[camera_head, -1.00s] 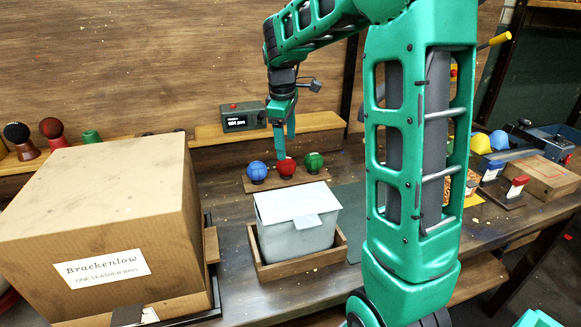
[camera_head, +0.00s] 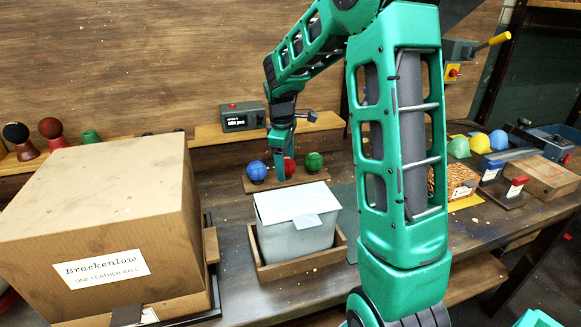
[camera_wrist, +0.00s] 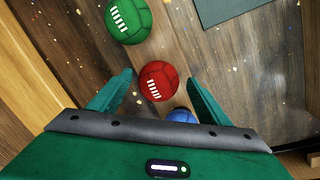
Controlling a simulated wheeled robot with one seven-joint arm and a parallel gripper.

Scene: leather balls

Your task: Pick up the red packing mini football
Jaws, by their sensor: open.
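The red mini football (camera_head: 290,166) sits on a small wooden board (camera_head: 262,185) between a blue ball (camera_head: 257,171) and a green ball (camera_head: 314,161). In the wrist view, the red ball (camera_wrist: 158,81) with white lacing lies between and slightly beyond my two fingertips. My gripper (camera_wrist: 150,88) is open, with one finger on each side of the red ball; I cannot tell whether either finger touches it. In the head view, my gripper (camera_head: 281,172) is lowered over the red ball and hides part of it.
The green ball (camera_wrist: 127,18) and partly hidden blue ball (camera_wrist: 181,115) are close neighbours. A lidded grey bin (camera_head: 298,235) stands in front in a wooden tray. A large cardboard box (camera_head: 100,220) is at left. A display box (camera_head: 242,117) sits on the shelf behind.

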